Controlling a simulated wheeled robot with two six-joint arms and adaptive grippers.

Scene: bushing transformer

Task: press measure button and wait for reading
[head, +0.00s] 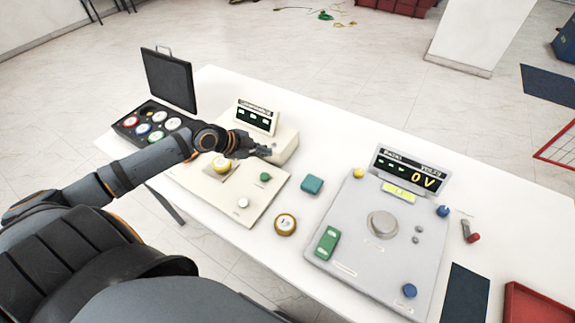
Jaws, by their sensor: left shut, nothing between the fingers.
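My left gripper (264,151) is shut and empty. It reaches in from the left, over the cream panel, with its fingertips at the front of a cream meter box (285,146). I cannot tell if they touch it. The meter's small dark display (256,116) shows green dash-like marks and a label too small to read. No button can be read as the measure button; the meter's front is partly hidden by the gripper. My right gripper is not in view.
A grey console (345,227) with a "0 V" display (410,167) stands to the right. A teal block (312,184) and a round brass piece (285,224) lie between. An open black case (168,80) is at left, a red tray (535,305) at right.

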